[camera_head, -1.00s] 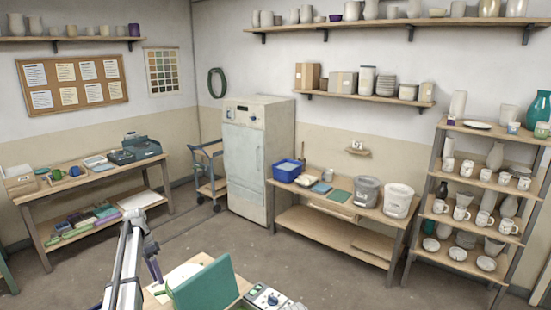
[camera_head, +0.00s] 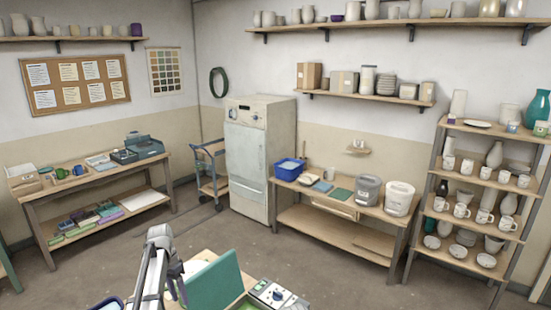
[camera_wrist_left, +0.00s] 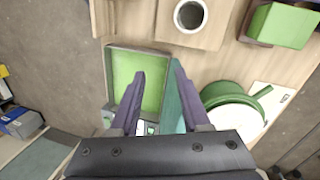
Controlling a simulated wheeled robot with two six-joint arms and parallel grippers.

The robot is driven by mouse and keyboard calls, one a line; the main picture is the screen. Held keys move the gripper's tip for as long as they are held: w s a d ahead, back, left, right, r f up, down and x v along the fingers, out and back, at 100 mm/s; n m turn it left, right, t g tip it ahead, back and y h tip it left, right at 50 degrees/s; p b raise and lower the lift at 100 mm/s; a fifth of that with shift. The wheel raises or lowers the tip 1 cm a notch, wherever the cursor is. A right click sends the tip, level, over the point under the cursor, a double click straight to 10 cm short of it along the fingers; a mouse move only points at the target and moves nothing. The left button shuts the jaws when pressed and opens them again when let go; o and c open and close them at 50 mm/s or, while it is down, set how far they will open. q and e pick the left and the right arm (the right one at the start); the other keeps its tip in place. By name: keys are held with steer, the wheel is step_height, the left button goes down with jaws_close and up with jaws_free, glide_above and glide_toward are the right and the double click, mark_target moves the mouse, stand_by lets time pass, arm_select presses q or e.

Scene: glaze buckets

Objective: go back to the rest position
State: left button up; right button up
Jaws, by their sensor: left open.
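My left gripper (camera_wrist_left: 158,72) is open in the left wrist view, with its two purple fingers apart above the near table. A teal upright panel (camera_wrist_left: 173,108) shows beside the right-hand finger; I cannot tell if they touch. In the head view my left gripper (camera_head: 177,282) is low in the picture, left of the teal panel (camera_head: 212,283), and its fingertips are hard to make out. My right gripper is in neither view.
Near table: green-floored tray (camera_wrist_left: 155,72), green-and-white bucket (camera_wrist_left: 232,106), green block (camera_wrist_left: 282,24), round white-rimmed vessel (camera_wrist_left: 189,15), and a device with a knob (camera_head: 272,294). Side tables, a kiln-like cabinet (camera_head: 245,165) and a mug shelf (camera_head: 482,190) stand farther off. Floor between is clear.

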arm_select(q)
steer(key=s+d+n+t+y, duration=0.1)
steer(key=s+d+n, duration=0.2)
steer(key=s+d, duration=0.6)
steer(key=s+d+n+t+y, duration=0.15)
steer(key=s+d, duration=0.45)
steer(key=s, duration=0.6)
steer(key=s+d+f+m+g+b, duration=0.1)
steer(key=s+d+f+m+b, duration=0.2)
steer(key=d+f+b, duration=0.7)
steer(key=shift+s+d+f, duration=0.2)
steer(key=shift+s+d, duration=0.1)
steer(key=shift+s, duration=0.65)
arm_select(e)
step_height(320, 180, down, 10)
arm_select(q)
steer(key=shift+y, duration=0.25)
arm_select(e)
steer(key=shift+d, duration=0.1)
